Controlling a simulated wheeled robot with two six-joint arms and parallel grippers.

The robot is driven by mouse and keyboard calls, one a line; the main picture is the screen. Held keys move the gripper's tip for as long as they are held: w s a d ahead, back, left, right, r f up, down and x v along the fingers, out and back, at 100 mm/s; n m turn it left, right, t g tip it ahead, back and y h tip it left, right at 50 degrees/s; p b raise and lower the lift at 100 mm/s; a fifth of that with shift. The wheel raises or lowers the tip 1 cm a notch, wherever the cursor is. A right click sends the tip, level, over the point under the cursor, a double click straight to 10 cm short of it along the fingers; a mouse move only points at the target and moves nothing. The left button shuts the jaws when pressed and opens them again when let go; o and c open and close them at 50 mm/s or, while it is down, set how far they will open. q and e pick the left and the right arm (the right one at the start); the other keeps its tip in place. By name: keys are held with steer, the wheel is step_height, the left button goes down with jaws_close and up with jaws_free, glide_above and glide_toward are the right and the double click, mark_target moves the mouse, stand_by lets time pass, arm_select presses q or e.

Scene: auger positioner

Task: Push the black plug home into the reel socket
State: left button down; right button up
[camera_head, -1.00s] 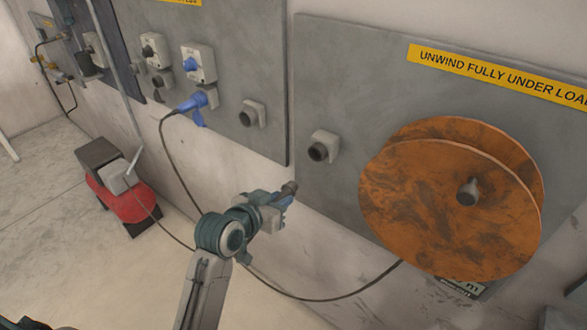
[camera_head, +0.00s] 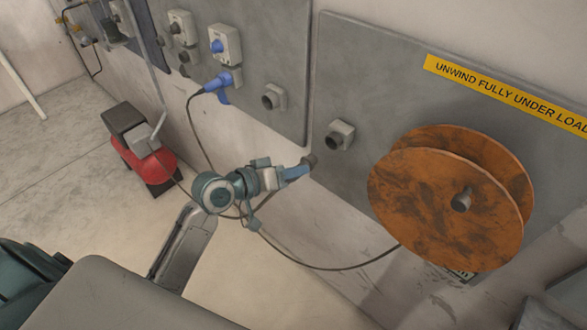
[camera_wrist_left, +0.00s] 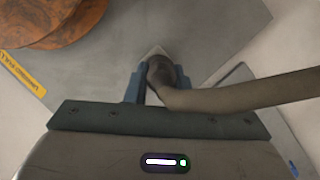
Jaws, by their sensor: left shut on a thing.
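The reel socket (camera_head: 338,136) is a grey box with a dark round mouth, on the grey panel left of the orange reel (camera_head: 440,200). My left gripper (camera_head: 298,171) is shut on the dark plug (camera_head: 310,160), whose end shows past the fingertips. The plug is below and left of the socket in the head view, apart from it. In the left wrist view the plug (camera_wrist_left: 160,70) sits between the blue fingers of the gripper (camera_wrist_left: 157,88), its thick cable running right. A pale shape just beyond the plug is mostly hidden. My right gripper is not in view.
A second panel on the left carries a blue plug (camera_head: 220,83) in a socket, an empty dark socket (camera_head: 272,97) and grey outlet boxes. A red machine (camera_head: 145,160) stands on the floor. A cable (camera_head: 330,268) hangs below my gripper towards the reel.

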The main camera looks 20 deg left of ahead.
mark_target(300, 164)
arm_select(q)
steer(key=w, duration=0.1)
steer(key=w+d, duration=0.1)
steer(key=w, duration=0.1)
steer(key=shift+d+r, duration=0.1)
steer(key=shift+r, duration=0.05)
steer(key=shift+w+d, duration=0.2)
steer(key=shift+w, duration=0.4)
steer(key=shift+w+d, duration=0.2)
steer(key=shift+w, duration=0.4)
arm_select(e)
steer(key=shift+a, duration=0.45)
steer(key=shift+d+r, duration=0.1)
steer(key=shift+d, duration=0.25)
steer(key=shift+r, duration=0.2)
arm_select(q)
steer(key=shift+p, duration=0.35)
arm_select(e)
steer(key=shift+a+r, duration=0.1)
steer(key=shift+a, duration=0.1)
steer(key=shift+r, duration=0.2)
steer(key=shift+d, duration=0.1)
arm_select(q)
steer(key=shift+w+d, duration=0.25)
steer(key=shift+w, duration=0.35)
steer(key=shift+w+d, duration=0.2)
steer(key=shift+w, duration=0.35)
